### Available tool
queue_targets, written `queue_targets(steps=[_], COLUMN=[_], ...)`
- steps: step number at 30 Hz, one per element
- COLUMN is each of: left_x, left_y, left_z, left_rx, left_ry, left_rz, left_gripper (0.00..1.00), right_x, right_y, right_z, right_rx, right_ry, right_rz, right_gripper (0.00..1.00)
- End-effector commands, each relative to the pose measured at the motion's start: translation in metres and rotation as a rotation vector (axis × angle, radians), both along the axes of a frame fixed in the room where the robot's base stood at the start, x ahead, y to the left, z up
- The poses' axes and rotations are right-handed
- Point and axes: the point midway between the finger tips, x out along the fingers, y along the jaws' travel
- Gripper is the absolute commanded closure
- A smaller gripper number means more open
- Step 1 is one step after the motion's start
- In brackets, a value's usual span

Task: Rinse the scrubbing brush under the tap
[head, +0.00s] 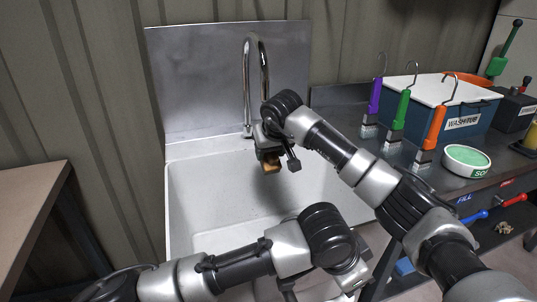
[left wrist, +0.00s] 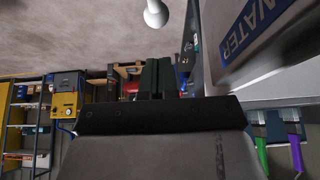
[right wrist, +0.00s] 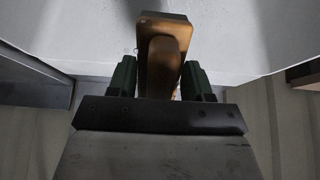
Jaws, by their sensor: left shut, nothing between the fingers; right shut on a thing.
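The curved chrome tap (head: 247,85) rises at the back of the white sink (head: 190,195). My right gripper (head: 268,147) is over the basin, in front of the tap. It is shut on the scrubbing brush, whose brown wooden body (head: 271,164) shows below it. In the right wrist view the brush (right wrist: 163,45) stands between the two dark fingers (right wrist: 158,82); its bristles are not clear. The gripper hides the area under the spout, so I cannot tell if water runs. My left gripper (left wrist: 157,78) is shut and empty; in the head view its arm crosses the sink's front.
Right of the sink, a dark counter holds purple (head: 376,97), green (head: 401,110) and orange (head: 434,128) hooked brushes, a blue wash tub (head: 470,122) and a green-topped soap dish (head: 467,160). Blue (head: 474,217) and red (head: 514,198) levers sit below. A brown table (head: 25,200) stands left.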

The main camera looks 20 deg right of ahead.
Motion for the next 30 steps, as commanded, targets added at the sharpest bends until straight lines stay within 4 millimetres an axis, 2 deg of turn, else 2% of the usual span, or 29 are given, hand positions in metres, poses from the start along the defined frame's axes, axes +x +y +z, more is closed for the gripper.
queue_targets(steps=[16, 30], left_x=[0.0, -0.001], left_y=[0.004, 0.047], left_z=[0.016, 0.096], left_rx=[-0.002, -0.003], left_ry=[-0.001, -0.002], left_rz=[-0.001, 0.0], left_gripper=[1.0, 1.0], right_x=[0.0, 0.0], right_y=[0.0, 0.0], right_z=[0.0, 0.0], right_rx=[0.0, 0.0], right_ry=[-0.001, -0.001], right_rz=[0.0, 0.0], right_gripper=[0.72, 0.72])
